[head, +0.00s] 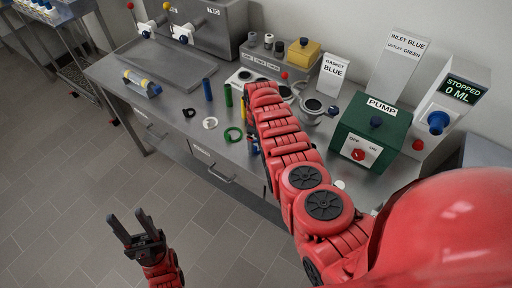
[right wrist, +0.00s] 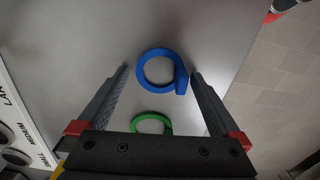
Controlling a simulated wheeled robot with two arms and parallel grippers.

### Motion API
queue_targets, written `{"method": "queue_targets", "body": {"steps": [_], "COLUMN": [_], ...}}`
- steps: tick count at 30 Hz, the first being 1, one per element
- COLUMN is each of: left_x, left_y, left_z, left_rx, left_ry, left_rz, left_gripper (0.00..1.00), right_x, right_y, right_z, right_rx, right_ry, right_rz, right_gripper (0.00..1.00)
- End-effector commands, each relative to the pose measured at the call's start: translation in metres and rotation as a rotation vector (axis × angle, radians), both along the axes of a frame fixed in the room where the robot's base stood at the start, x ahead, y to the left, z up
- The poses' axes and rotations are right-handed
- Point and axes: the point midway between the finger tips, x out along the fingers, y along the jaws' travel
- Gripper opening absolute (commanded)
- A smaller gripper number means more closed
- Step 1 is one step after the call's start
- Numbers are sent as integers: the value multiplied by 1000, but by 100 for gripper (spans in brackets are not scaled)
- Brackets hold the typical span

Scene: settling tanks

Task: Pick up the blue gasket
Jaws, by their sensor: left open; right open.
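The blue gasket (right wrist: 181,80), a flat ring with a thick tab on its right, lies on the grey metal bench in the right wrist view. My right gripper (right wrist: 159,73) is open, with its fingertips on either side of the ring and a gap showing on both sides. In the head view my right arm mostly hides this gripper and the blue gasket. A green gasket (right wrist: 168,128) lies closer to the gripper's palm, partly covered by it; it also shows in the head view (head: 228,138). My left gripper (head: 127,217) is open and empty, over the floor in front of the bench.
On the bench (head: 175,110), a white ring (head: 210,123), a blue cylinder (head: 207,90) and a green one (head: 228,95) stand or lie left of my right arm. A green pump box (head: 372,125) is to its right. A GASKET BLUE sign (head: 333,72) stands behind.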

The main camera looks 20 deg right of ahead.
Motion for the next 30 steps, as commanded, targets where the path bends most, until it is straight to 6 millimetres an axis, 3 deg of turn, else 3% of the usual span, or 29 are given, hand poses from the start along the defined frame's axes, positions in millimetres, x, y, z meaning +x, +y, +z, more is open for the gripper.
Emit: {"method": "queue_targets", "body": {"steps": [8,21,30], "left_x": [0,0,0], "left_y": [0,0,0], "left_z": [-1,-1,-1], "left_rx": [0,0,0], "left_ry": [0,0,0], "left_rz": [0,0,0], "left_gripper": [50,50,50], "right_x": [0,0,1], "right_y": [-1,-1,0], "right_z": [-1,-1,0], "right_rx": [-1,-1,-1], "right_ry": [0,1,-1], "right_rz": [-1,0,0], "right_gripper": [100,24,24]}}
